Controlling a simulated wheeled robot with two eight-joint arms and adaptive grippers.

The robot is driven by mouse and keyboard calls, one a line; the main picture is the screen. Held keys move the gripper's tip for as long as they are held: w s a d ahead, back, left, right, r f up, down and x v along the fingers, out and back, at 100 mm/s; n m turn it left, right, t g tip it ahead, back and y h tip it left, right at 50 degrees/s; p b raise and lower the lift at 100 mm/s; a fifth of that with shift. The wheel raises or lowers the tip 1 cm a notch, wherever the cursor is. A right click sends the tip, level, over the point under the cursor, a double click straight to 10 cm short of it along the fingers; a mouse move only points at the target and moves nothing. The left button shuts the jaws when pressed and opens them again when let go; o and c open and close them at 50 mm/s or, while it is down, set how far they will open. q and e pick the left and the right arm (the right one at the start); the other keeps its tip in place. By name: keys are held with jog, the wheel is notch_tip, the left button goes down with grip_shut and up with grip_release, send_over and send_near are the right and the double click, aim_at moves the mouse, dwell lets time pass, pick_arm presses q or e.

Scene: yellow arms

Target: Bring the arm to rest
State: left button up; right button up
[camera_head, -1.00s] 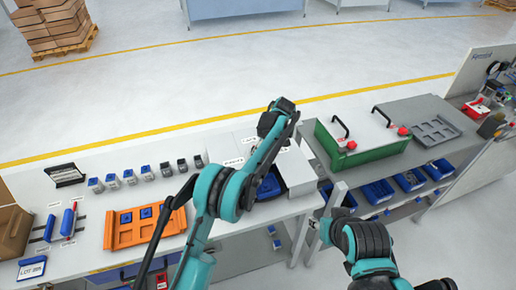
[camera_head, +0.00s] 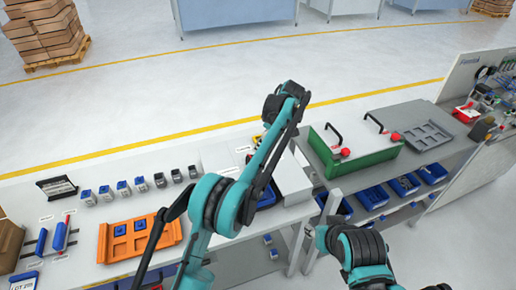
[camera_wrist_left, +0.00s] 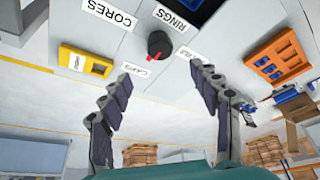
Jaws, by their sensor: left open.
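My left arm (camera_head: 228,205) is teal and black. It rises from the bottom of the head view and reaches over the white bench, its bent joint (camera_head: 286,98) beyond the bench's back edge. Its gripper is hidden in the head view. In the left wrist view my left gripper (camera_wrist_left: 160,76) has its dark fingers spread wide with nothing between them. The bench top shows beyond the fingertips, with a dark round knob with a red mark (camera_wrist_left: 160,44) on it. My right arm (camera_head: 362,245) shows at the bottom centre right; its gripper is out of view.
An orange tray (camera_head: 109,244) with blue parts lies on the bench at left, with several small blocks behind it. Blue bins (camera_head: 372,195) sit below. The wrist view shows a yellow box (camera_wrist_left: 85,62).

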pick_arm(q)
jog(key=shift+s+d+r, duration=0.1)
jog(key=shift+d+r, duration=0.05)
jog(key=shift+r, duration=0.25)
jog(key=s+a+r+m+t+h+b, duration=0.2)
jog(key=s+a+r+m+b, duration=0.35)
jog(key=s+a, duration=0.85)
jog(key=s+a+f+m+t+b, duration=0.1)
jog(key=s+a+f+m, duration=0.1)
jog(key=s+f, duration=0.2)
jog(key=s+a+f+m+t+h+b, duration=0.1)
jog(key=s+f, duration=0.4)
jog(key=s, duration=0.6)
jog(key=s+a+f+m+t+h+b, duration=0.1)
jog(key=s+a+f+m, duration=0.3)
jog(key=s, duration=0.4)
jog(key=shift+s+a+f+b, duration=0.25)
jog(key=shift+a+b, duration=0.15)
jog(key=shift+a, duration=0.35)
